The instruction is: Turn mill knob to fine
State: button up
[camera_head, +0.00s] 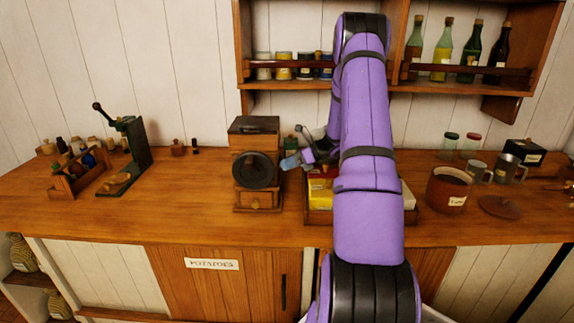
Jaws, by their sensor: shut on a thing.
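The mill (255,138) is a wooden box standing upright on the counter, left of my arm. It has a dark lid, a large round black disc (254,171) on its front and a small drawer (256,201) below. My gripper (290,162) is at the mill's right side, level with the disc, its pale blue tips pointing left. It is shut on what appears to be the mill knob, which is too small and covered to make out. The knob's setting and any fine marking cannot be read.
A shallow wooden tray (318,216) with yellow and red packets is just right of the mill, partly behind my arm. A brown pot (447,190) and mugs stand farther right. A green press (128,156) stands left.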

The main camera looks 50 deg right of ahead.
jog(key=shift+s+a+f+n+t+h, duration=0.1)
jog(key=shift+n+t+h, duration=0.75)
jog(key=shift+n, duration=0.9)
jog(key=shift+s+a+n+t+h, duration=0.1)
jog(key=shift+n+t+h, duration=0.75)
jog(key=shift+n, duration=0.95)
jog(key=shift+s+a+f+n+t+h, duration=0.1)
jog(key=shift+n+t+h, duration=0.75)
jog(key=shift+n, duration=0.9)
jog(key=shift+d+t, duration=0.1)
jog(key=shift+t, duration=0.15)
jog(key=o, duration=0.9)
jog(key=shift+r, duration=0.1)
